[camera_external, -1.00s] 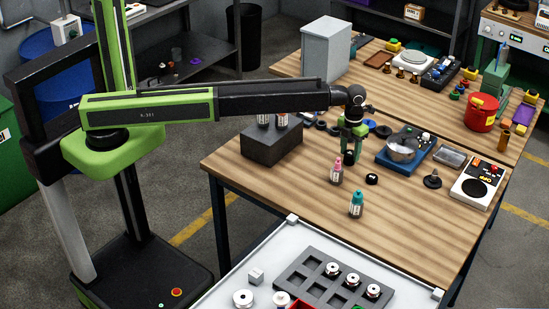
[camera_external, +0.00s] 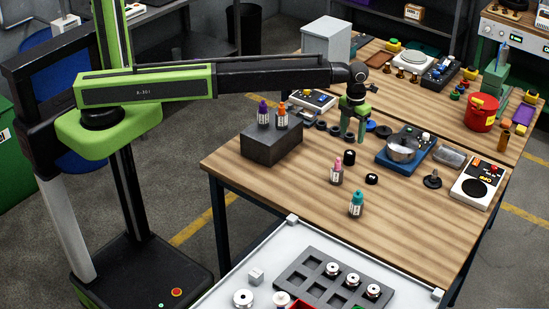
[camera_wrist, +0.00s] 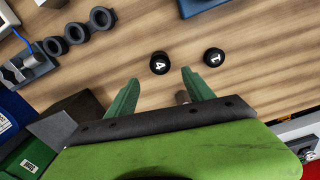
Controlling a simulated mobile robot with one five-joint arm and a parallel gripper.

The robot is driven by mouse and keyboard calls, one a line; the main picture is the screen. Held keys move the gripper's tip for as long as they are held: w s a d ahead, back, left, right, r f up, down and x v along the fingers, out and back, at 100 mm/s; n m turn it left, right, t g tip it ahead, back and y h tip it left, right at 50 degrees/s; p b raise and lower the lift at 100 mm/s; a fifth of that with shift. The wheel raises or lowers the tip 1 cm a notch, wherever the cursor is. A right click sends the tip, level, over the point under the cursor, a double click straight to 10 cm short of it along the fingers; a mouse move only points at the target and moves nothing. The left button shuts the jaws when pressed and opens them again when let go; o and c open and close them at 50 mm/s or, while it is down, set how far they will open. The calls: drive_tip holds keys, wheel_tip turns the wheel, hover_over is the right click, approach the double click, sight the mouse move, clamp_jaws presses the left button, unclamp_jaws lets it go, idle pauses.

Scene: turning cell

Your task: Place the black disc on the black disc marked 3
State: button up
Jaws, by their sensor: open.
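My gripper (camera_external: 353,138) is open and empty, raised above the table behind a black disc (camera_external: 349,157). This disc looks taller than the other; I cannot tell whether it is two discs stacked. A second black disc (camera_external: 371,179) lies to its right and nearer the camera. In the wrist view, my open fingers (camera_wrist: 160,80) point toward a black disc marked 4 (camera_wrist: 160,63), and a black disc marked 1 (camera_wrist: 213,57) lies to its right. Several dark round pieces (camera_external: 321,126) lie farther back by a device. I see no readable 3.
A pink bottle (camera_external: 336,172) stands close to the taller disc, and a teal-capped bottle (camera_external: 356,205) stands nearer the front. A dark block (camera_external: 272,150) with two bottles is at left. A blue scale with a bowl (camera_external: 402,150) is at right. The front wood is clear.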

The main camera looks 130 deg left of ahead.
wheel_tip(320, 180, up, 4)
drive_tip(key=shift+f+p, duration=0.1)
drive_tip(key=shift+p, duration=0.95)
drive_tip(key=d+n, duration=0.1)
drive_tip(key=d, duration=0.3)
drive_tip(key=w+d+n, duration=0.1)
drive_tip(key=d, duration=0.2)
drive_tip(key=w+d, duration=0.1)
drive_tip(key=d, duration=0.3)
drive_tip(key=shift+d+f+n, duration=0.1)
drive_tip(key=shift+d+n, duration=0.2)
drive_tip(key=shift+n, duration=0.1)
drive_tip(key=d+n, duration=0.5)
drive_tip(key=d, duration=1.3)
drive_tip(key=s+d+n, duration=0.4)
drive_tip(key=d, duration=0.6)
drive_tip(key=s+d+n, duration=0.3)
drive_tip(key=d+n, duration=0.1)
drive_tip(key=d, duration=0.6)
drive_tip(key=s+d+n, duration=0.4)
drive_tip(key=d, duration=0.6)
drive_tip(key=shift+s, duration=0.3)
